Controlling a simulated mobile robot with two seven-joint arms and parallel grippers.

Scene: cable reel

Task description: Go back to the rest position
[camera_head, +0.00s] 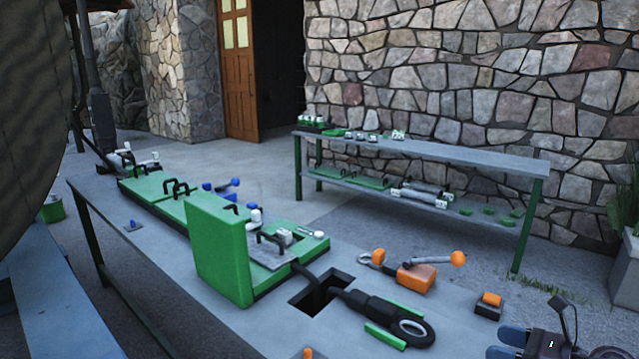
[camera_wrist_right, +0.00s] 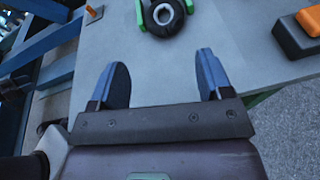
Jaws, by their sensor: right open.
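My right gripper (camera_head: 510,343) shows at the bottom right of the head view, near the right front end of the grey workbench (camera_head: 270,335). In the right wrist view its two blue fingers (camera_wrist_right: 160,82) are apart with nothing between them. Beyond the fingers lies a black cable end with a ring (camera_head: 410,328), which also shows in the wrist view (camera_wrist_right: 162,14), apart from the fingers. My left gripper is in neither view.
A green upright panel (camera_head: 218,255) and green boxes stand on the workbench. An orange lever tool (camera_head: 415,277) and a black block with an orange top (camera_head: 489,305) lie near my right gripper. A second table (camera_head: 440,152) stands by the stone wall. A large reel (camera_head: 30,110) is at left.

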